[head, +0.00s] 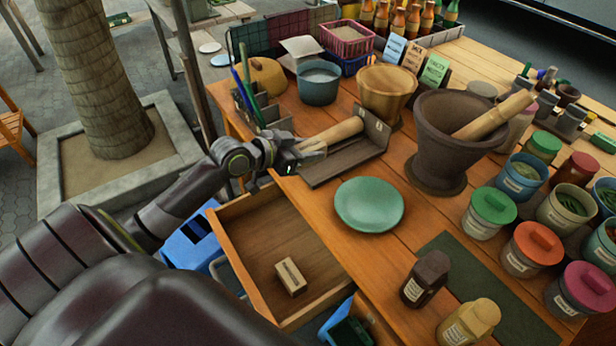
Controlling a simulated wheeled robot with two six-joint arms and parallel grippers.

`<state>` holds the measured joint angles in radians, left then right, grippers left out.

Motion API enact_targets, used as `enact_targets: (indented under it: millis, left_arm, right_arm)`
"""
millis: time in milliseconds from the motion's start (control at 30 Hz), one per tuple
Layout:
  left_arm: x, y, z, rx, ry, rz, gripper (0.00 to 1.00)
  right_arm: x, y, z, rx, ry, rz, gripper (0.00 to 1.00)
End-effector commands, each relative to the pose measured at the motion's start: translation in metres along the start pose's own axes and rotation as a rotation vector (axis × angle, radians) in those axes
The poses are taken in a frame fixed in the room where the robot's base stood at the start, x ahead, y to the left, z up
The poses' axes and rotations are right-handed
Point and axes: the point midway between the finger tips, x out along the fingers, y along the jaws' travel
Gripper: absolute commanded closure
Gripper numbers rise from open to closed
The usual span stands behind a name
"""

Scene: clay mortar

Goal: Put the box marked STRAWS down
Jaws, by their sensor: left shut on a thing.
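A small pale cardboard box (290,277) lies in the open wooden drawer (245,263), near its front right. Its marking is too small to read, so I cannot tell if it says STRAWS. My left gripper (292,158) is at the table's left edge, above the drawer and apart from that box. It is shut on the near end of a pale wooden pestle (338,132), which lies over a dark grey tray (346,163). Whether the pestle rests fully on the tray is hard to tell. My right gripper is not in view.
A green plate (369,204) lies right of the tray. A big dark mortar (442,140) with a wooden pestle stands behind it. Several lidded jars crowd the right. Two small bottles stand at the front. The drawer is otherwise empty.

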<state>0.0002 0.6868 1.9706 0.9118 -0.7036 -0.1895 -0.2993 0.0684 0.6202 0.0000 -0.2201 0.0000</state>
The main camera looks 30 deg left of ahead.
Motion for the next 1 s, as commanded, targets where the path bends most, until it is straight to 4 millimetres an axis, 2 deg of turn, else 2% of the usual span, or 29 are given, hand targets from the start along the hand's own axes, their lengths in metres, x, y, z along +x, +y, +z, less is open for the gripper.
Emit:
enact_targets:
  millis: [33, 100, 267, 500, 900, 933, 1000]
  left_arm:
    - [0.005, 0.001, 0.012, -0.007, -0.002, 0.001, 0.85]
    - [0.009, 0.001, 0.022, -0.005, -0.001, 0.001, 0.85]
    - [0.014, 0.001, 0.035, -0.001, -0.001, 0.001, 0.85]
    - [0.026, 0.001, 0.065, -0.002, -0.002, 0.001, 0.85]
    - [0.028, 0.001, 0.07, 0.002, 0.0, 0.001, 0.85]
    - [0.028, 0.001, 0.069, 0.002, -0.001, 0.001, 0.6]
    - [0.028, 0.001, 0.069, 0.002, -0.001, 0.001, 0.5]
  right_arm:
    - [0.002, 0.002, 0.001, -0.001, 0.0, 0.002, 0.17]
    - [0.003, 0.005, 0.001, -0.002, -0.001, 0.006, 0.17]
    - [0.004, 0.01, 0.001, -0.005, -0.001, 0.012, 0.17]
    - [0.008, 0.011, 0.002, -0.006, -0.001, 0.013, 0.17]
    - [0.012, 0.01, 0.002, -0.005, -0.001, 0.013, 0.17]
    - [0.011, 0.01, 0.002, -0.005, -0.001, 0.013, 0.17]
    - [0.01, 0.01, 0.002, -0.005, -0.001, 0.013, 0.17]
